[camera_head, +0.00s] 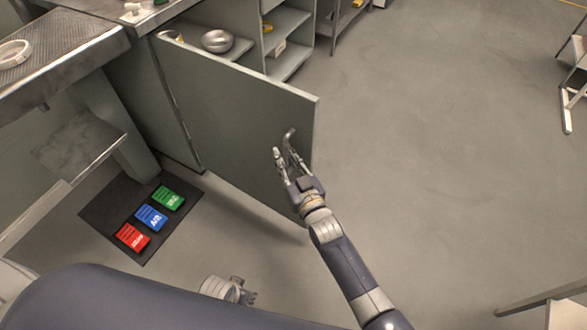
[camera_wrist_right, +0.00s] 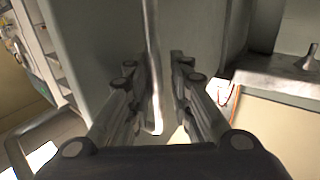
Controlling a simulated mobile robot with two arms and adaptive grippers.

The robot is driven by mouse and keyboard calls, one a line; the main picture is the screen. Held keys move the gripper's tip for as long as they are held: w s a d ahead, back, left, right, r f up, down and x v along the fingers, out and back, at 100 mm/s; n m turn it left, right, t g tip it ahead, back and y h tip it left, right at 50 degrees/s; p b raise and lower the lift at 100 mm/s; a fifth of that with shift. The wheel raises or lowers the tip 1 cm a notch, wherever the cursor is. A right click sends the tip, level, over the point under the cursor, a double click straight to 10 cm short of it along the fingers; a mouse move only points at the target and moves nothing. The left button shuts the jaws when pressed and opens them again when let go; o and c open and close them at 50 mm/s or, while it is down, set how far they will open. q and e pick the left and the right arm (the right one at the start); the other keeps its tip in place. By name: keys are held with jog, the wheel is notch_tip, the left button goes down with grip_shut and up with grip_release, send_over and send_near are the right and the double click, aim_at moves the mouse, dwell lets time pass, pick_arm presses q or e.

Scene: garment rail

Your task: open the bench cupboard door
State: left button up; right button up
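The bench cupboard door (camera_head: 235,120) is a grey-green panel standing swung out from the bench, with its free edge at the right. In the right wrist view, a pale vertical edge (camera_wrist_right: 152,60) shows between and beyond the parted fingers (camera_wrist_right: 155,75). Whether they touch the door is unclear. My left gripper (camera_head: 246,294) is low over the floor, partly hidden by my arm.
A metal bowl (camera_head: 217,40) sits on a shelf behind the door. A black mat (camera_head: 105,212) with red, blue and green packs lies on the floor at left.

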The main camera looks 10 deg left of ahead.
pick_arm(q)
jog(key=shift+a, duration=0.15)
pick_arm(e)
jog(key=v, duration=1.2)
jog(key=shift+w+d+f, duration=0.1)
jog(key=s+d+f+m+g+h, duration=0.2)
jog(key=s+d+f+g+h, duration=0.25)
jog(key=d+f, duration=0.6)
jog(key=s+d+f+m+g+h, duration=0.2)
jog(key=s+d+f+g+h, duration=0.3)
jog(key=d+f, duration=0.55)
pick_arm(q)
jog(key=s+a+f+g+p, duration=0.1)
jog(key=s+a+p, duration=0.2)
jog(key=s+p, duration=1.3)
jog(key=shift+s, duration=0.75)
pick_arm(e)
jog(key=s+d+f+g, duration=0.2)
jog(key=s+d+f, duration=0.1)
jog(key=s, duration=1.1)
jog(key=s+d+f+m+g+h, duration=0.1)
jog(key=s+d+f, duration=0.3)
jog(key=s, duration=1.1)
jog(key=shift+s+d+g, duration=0.3)
jog(key=shift+d+g, duration=0.15)
jog(key=shift+d, duration=0.4)
